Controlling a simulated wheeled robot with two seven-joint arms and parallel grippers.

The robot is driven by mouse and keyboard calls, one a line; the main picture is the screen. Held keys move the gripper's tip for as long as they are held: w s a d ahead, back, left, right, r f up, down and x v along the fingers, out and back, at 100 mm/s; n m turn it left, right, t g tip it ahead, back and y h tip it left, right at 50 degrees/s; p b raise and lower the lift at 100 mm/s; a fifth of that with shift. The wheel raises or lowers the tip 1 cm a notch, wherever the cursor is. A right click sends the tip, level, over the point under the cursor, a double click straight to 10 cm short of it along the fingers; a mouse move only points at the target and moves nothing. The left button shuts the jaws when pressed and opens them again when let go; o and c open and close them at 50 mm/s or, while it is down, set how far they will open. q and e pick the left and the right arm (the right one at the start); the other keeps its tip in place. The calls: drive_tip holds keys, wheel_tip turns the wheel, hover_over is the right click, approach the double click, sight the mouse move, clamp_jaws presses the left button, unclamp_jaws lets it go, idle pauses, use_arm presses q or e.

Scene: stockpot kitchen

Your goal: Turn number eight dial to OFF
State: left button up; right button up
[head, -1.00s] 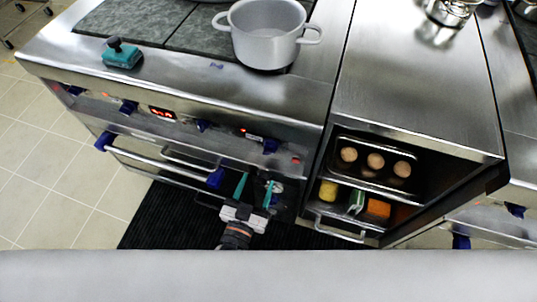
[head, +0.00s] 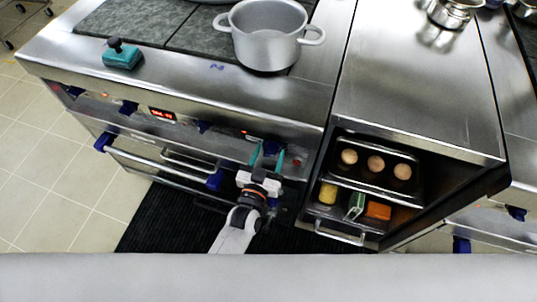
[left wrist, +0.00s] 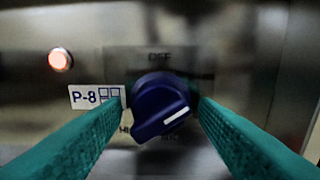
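The number eight dial (left wrist: 160,107) is a dark blue knob beside a "P-8" label (left wrist: 97,96) in the left wrist view. Its white mark points to the lower right, and the word OFF (left wrist: 159,57) is printed above it. In the head view the dial (head: 272,147) is on the stove front at the right end. My left gripper (head: 267,156) is open, with its teal fingers pointing at the dial. In the left wrist view the fingers (left wrist: 160,115) stand on either side of the knob, with no clear grip on it. My right gripper is not in view.
A glowing indicator light (left wrist: 60,60) is left of the dial. Other blue knobs (head: 203,127) and an oven handle (head: 160,163) are along the stove front. A large pot (head: 267,45) and a teal-based object (head: 122,57) stand on top. An open shelf cabinet (head: 325,190) is to the right.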

use_arm(q)
drive_tip(key=c, duration=0.8)
drive_tip(key=shift+n, duration=0.3)
drive_tip(key=n, duration=0.4)
drive_tip(key=shift+n+p, duration=0.3)
drive_tip(key=n, duration=0.2)
drive_tip(key=shift+n, duration=1.8)
drive_tip(key=o, duration=1)
